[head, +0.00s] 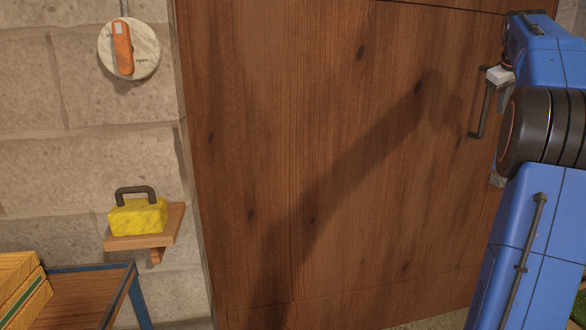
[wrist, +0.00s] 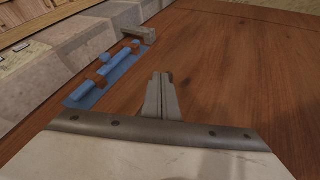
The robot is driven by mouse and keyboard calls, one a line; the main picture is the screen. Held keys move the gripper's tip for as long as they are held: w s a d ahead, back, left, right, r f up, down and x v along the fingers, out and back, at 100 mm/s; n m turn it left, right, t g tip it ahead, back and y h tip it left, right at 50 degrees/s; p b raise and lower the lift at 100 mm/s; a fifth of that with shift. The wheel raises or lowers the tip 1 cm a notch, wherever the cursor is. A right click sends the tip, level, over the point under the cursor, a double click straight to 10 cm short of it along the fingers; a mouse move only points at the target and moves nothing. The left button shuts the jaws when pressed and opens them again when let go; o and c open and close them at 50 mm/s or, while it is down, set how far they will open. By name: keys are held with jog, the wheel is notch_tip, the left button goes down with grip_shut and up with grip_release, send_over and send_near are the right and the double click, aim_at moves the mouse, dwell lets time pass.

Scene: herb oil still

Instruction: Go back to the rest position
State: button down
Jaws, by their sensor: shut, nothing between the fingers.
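My gripper (wrist: 162,76) shows in the wrist view with its two grey fingers together and nothing between them. It points at the brown wooden door (wrist: 240,70), and I cannot tell whether the fingertips touch it. In the head view the wide wooden door (head: 330,150) fills the middle, and my blue arm rises along the right side. The fingers cannot be made out there. A dark bar handle (head: 480,112) is on the door beside my arm.
The wrist view shows a blue bolt-like fitting (wrist: 104,76) with brown brackets left of the fingers. In the head view, a round dial with an orange lever (head: 123,48), a yellow block with a dark handle (head: 138,216) on a wooden shelf (head: 165,238), and a blue-edged table (head: 85,290) are left.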

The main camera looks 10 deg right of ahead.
jog(key=s+a+f+y, duration=0.15)
jog(key=a+f, duration=0.25)
jog(key=a, duration=0.8)
jog(key=s+a+f, duration=0.3)
jog(key=a, duration=0.8)
jog(key=s+a+f+y, duration=0.1)
jog(key=s+a+f, duration=0.25)
jog(key=a, duration=0.85)
jog(key=s+a+f+y, duration=0.1)
jog(key=s+a+f, duration=0.9)
jog(key=f, duration=0.3)
jog(key=s+a+f+n+y, duration=0.1)
jog(key=s+a+f+y, duration=0.1)
jog(key=s+a+f, duration=0.7)
jog(key=s+f, duration=0.4)
jog(key=shift+a+f, duration=0.3)
jog(key=shift+a, duration=0.1)
